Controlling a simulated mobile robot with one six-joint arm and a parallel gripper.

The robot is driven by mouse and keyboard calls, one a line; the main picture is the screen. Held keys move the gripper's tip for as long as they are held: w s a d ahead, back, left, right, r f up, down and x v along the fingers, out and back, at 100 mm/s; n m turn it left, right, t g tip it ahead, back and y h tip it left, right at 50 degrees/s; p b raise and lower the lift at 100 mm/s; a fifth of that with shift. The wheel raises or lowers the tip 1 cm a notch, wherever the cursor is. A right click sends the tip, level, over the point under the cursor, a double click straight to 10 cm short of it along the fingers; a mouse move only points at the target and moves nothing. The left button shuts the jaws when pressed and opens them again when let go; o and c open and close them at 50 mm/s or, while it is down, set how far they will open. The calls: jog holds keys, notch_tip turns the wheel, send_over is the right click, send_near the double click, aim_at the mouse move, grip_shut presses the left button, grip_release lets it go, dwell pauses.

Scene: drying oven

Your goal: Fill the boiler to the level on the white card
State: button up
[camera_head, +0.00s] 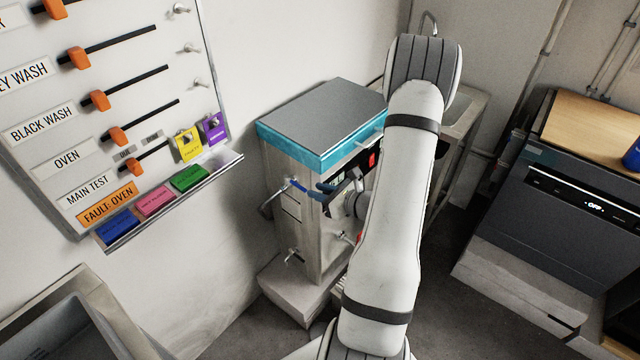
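The boiler appears to be the steel cabinet (290,212) with a teal band and grey lid in the middle of the view. A blue-handled lever (297,185) sticks out near its front corner, and a small tap (292,256) sits lower on its left side. My arm crosses in front of the cabinet's right part. What looks like my gripper (328,187) is at the cabinet's front, close to the blue lever and partly hidden by my arm. I cannot tell whether it touches or holds the lever. I cannot make out a white card or a water level.
A wall board (110,110) with orange sliders and labels hangs at left; coloured cards rest on its ledge (175,200). A sink (75,325) is at lower left. A dark appliance (570,220) with an "OFF" display stands at right. Floor shows between it and my arm.

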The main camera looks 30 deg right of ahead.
aim_at(298, 185)
jog(key=p+x, duration=0.1)
jog(key=x, duration=0.6)
jog(key=shift+w+a+f, duration=0.1)
jog(key=shift+w+f, duration=0.05)
jog(key=shift+w, duration=0.15)
grip_shut()
jog(key=shift+s+a+m+t+h+b, duration=0.15)
jog(key=shift+a+m+h+b, duration=0.15)
jog(key=shift+m+h+b, duration=0.35)
jog(key=shift+w+a+m+t+h+b, duration=0.1)
jog(key=shift+a+m+h+b, duration=0.3)
jog(key=shift+h, duration=0.35)
jog(key=shift+s+a+m+t+h+b, duration=0.1)
jog(key=shift+a+m+t+h+b, duration=0.1)
jog(key=shift+m+h+b, duration=0.45)
